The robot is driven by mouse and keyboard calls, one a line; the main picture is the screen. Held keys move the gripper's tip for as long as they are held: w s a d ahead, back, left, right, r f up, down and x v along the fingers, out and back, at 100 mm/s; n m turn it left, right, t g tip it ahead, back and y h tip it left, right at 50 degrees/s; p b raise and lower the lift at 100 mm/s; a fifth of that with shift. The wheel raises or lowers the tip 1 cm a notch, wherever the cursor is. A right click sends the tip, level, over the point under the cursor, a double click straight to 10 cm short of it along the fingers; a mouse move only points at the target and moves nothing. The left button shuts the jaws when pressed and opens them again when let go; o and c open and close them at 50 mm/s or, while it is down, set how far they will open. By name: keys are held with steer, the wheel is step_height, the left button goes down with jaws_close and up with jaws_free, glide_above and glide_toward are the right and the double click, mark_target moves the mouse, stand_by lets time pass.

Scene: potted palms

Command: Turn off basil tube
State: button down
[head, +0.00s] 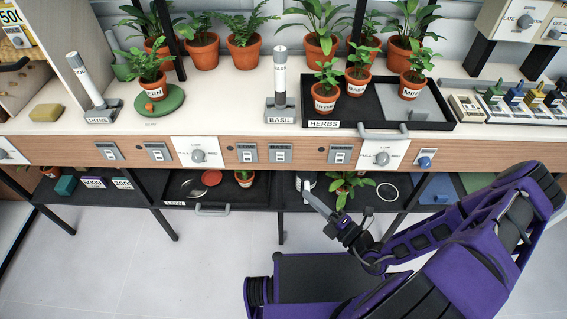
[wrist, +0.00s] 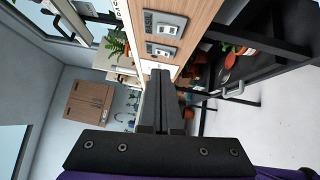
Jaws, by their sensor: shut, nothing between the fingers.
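The basil tube (head: 281,77) stands upright on a grey base (head: 281,111) labelled BASIL, on the bench top in the head view. Its upper part is pale and its lower part dark; I cannot tell whether it is lit. Below it on the wooden front panel are two grey switches, a left one (head: 246,153) and a right one (head: 280,153), with labels too small to read. My gripper (head: 308,195) is shut and empty, below the panel and right of these switches. In the wrist view, my gripper (wrist: 160,73) points along the panel, with grey switches (wrist: 163,25) beyond its tips.
A tilted thyme tube (head: 88,80) stands at the left. A dial (head: 198,154) lies left of the switches; another switch (head: 340,154) and dial (head: 381,158) lie right. A herb tray (head: 440,125) with potted plants sits above. The lower shelf (head: 262,197) holds pots and dishes.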

steer(key=b, duration=0.1)
glide_toward(280, 157)
steer(key=shift+s+a+r+x, duration=0.1)
steer(key=shift+x, duration=1)
steer(key=shift+s+a+r+x, duration=0.15)
steer(key=shift+x, duration=0.95)
steer(key=shift+s+a+r+x, duration=0.1)
steer(key=shift+x, duration=1)
